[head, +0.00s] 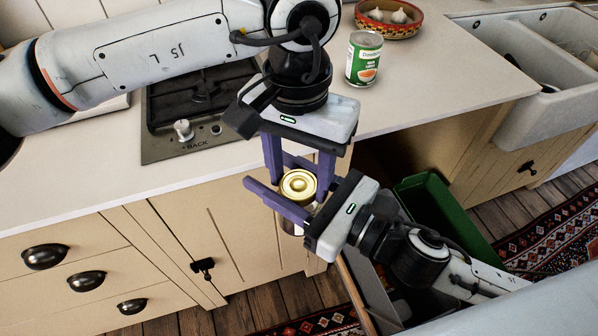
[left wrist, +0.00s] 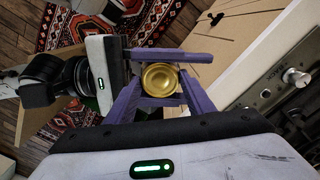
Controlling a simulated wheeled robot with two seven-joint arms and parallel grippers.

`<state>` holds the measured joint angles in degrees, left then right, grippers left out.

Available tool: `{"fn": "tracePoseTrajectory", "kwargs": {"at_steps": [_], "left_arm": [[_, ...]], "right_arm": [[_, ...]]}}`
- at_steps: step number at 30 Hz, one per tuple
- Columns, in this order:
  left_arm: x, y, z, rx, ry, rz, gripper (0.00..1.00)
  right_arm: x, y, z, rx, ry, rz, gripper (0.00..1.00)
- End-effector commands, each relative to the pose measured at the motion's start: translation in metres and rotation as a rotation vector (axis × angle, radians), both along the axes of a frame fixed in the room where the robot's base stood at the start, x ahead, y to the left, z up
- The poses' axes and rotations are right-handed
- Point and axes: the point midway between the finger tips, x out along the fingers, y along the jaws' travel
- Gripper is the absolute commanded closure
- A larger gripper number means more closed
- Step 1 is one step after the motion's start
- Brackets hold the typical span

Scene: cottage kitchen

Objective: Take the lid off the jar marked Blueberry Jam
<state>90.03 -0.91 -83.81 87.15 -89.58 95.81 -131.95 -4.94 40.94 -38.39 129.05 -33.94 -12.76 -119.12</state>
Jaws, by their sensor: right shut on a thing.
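A jar (head: 290,228) with a round gold lid (head: 299,185) is held off the floor in front of the counter. Its label cannot be read; most of its body is hidden. My right gripper (head: 285,203) comes from the right and is shut on the jar below the lid. My left gripper (head: 298,178) points down at the lid from above and behind, with its purple fingers apart. In the left wrist view the lid (left wrist: 159,80) shows between the fingers of my left gripper (left wrist: 160,92), with gaps at its sides.
A green and white can (head: 364,59) and a patterned bowl (head: 389,20) of garlic stand on the counter (head: 450,75). A black hob (head: 190,115) lies behind my left arm. A green bin (head: 445,215) is right of the jar, beside the cabinet. A sink (head: 540,80) is at the far right.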

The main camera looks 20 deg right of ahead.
Motion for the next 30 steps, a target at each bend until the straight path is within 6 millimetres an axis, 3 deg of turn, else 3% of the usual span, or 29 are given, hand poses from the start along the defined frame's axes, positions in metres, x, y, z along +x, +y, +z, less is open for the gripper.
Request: {"fn": "tracePoseTrajectory", "kwargs": {"at_steps": [3,13,22,25,30], "left_arm": [[0.000,0.000,0.000,-0.001,0.001,-0.001,0.36],[0.000,-0.001,0.005,-0.001,0.000,-0.001,0.36],[0.000,-0.001,0.042,-0.004,-0.002,-0.002,0.36],[0.000,-0.001,0.050,-0.002,-0.001,-0.001,0.46],[-0.001,-0.001,0.078,0.004,-0.008,-0.002,0.46]], "right_arm": [[0.000,0.000,0.001,0.001,-0.001,0.000,1.00],[0.000,0.000,0.001,0.001,-0.001,0.000,1.00],[0.000,0.000,0.000,0.000,0.000,0.000,1.00],[0.000,0.000,0.000,0.000,0.000,0.000,1.00],[0.000,0.000,0.000,0.001,-0.001,0.000,1.00]]}}
